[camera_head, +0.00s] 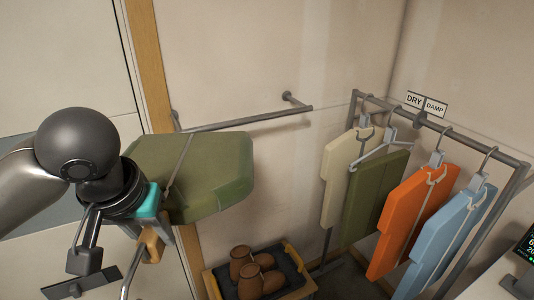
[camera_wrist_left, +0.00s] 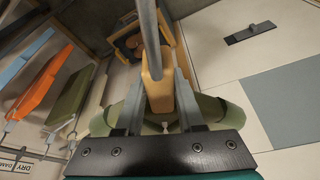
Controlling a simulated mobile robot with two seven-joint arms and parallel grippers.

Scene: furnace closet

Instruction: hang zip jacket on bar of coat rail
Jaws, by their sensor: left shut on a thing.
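My left gripper (camera_head: 152,236) is shut on the tan grip block of a hanger (camera_wrist_left: 157,88). The block's grey metal hook points down in the head view. An olive green zip jacket (camera_head: 212,178) is with this hanger, held up in front of the wall beyond the gripper. It also shows behind the fingers in the left wrist view (camera_wrist_left: 215,108). The coat rail (camera_head: 455,135) stands at the right, with its bar running along the top, apart from the held jacket. My right gripper is not in view.
Cream, olive (camera_head: 374,198), orange (camera_head: 412,220) and light blue (camera_head: 446,238) garments hang on the rail. A DRY/DAMP sign (camera_head: 426,104) sits at its bar. A wall bar (camera_head: 252,119) is bare. A tray (camera_head: 294,252) with brown boots (camera_head: 249,276) stands below.

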